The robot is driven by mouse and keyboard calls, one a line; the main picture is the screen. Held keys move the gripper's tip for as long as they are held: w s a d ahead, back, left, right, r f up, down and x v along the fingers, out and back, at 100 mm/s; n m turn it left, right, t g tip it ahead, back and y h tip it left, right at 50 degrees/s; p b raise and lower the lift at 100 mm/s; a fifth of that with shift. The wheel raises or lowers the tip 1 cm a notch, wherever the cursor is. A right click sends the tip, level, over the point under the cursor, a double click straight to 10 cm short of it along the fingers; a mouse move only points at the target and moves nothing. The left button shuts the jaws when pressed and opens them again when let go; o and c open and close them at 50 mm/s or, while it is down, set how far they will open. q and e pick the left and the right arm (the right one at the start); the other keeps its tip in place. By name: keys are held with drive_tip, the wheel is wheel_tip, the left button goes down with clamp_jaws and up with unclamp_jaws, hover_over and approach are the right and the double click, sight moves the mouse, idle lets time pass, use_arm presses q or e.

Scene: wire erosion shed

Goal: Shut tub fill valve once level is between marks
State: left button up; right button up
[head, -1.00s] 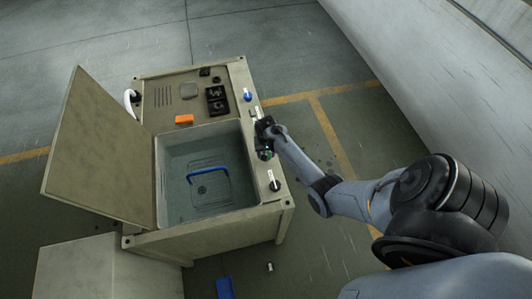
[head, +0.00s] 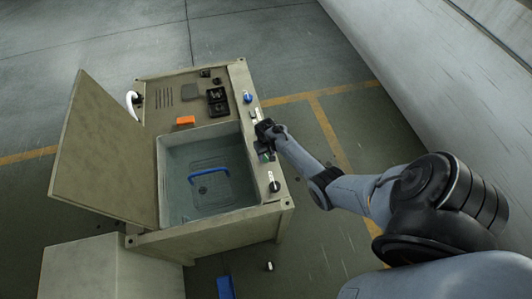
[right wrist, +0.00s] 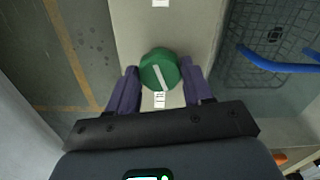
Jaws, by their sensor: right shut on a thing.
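The tub (head: 170,185) stands open in the beige cabinet and holds clear water; the level marks cannot be made out. A basket with a blue handle (head: 211,172) sits in the water. My right gripper (head: 265,148) is at the control strip along the tub's right side. In the right wrist view, the fingers of my right gripper (right wrist: 159,70) are shut on a round green knob (right wrist: 158,72) with a white line across it, tilted. A small white label sits beside the knob. My left gripper is not in view.
A blue knob (head: 248,97) and a black knob (head: 274,186) sit on the same strip. The raised lid (head: 100,150) stands to the left. An orange block (head: 185,120) lies on the top behind the tub. A blue object (head: 226,288) lies on the floor.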

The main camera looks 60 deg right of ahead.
sight(266, 156)
drive_tip(key=shift+n, duration=0.8)
drive_tip(key=shift+p, duration=0.3)
drive_tip(key=o, duration=1)
drive_tip(key=shift+o, duration=0.2)
wheel_tip(266, 156, up, 11)
drive_tip(key=p, duration=0.1)
